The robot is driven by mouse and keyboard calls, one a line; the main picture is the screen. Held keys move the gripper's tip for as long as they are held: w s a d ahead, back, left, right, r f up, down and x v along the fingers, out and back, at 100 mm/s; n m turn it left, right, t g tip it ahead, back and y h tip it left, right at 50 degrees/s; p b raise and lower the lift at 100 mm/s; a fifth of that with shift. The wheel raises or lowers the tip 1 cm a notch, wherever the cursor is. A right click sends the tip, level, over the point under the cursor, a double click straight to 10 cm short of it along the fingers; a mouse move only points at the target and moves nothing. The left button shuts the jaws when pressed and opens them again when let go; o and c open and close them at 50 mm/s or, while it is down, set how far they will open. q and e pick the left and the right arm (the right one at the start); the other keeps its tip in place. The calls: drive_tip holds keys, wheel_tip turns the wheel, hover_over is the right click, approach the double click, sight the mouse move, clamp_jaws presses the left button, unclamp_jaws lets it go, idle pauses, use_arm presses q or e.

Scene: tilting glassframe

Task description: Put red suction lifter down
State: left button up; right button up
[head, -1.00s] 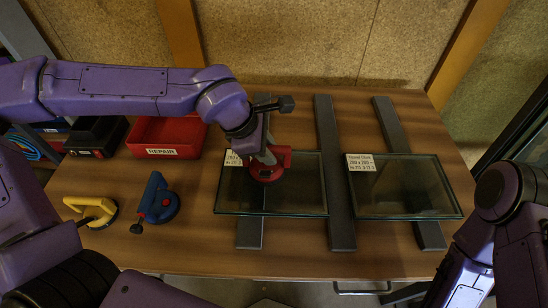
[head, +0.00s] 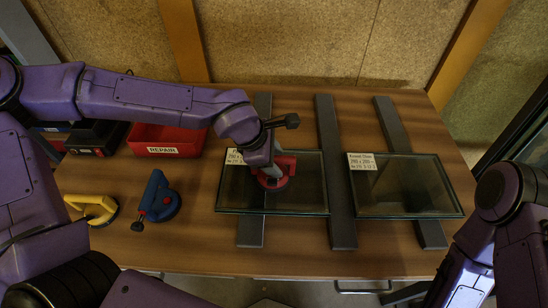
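The red suction lifter (head: 274,183) is on or just above the left glass pane (head: 308,190); contact cannot be told. My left gripper (head: 268,172) is over the lifter from above, at its handle, and its fingers look closed around it, partly hidden by the wrist. A blue suction lifter (head: 160,201) and a yellow suction lifter (head: 97,209) stand on the wooden table (head: 190,250) at the left. My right arm is at the right edge, and its gripper does not show clearly.
A second glass pane (head: 405,190) with a label lies at the right. The panes rest on dark grey bars (head: 335,225). A red bin (head: 170,139) labelled REPAIR and a black case (head: 97,137) stand at the back left. The front table strip is clear.

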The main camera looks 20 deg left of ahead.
use_arm(q)
drive_tip(key=shift+r, duration=0.25)
drive_tip(key=p+v, duration=0.1)
drive_tip(key=v, duration=1.1)
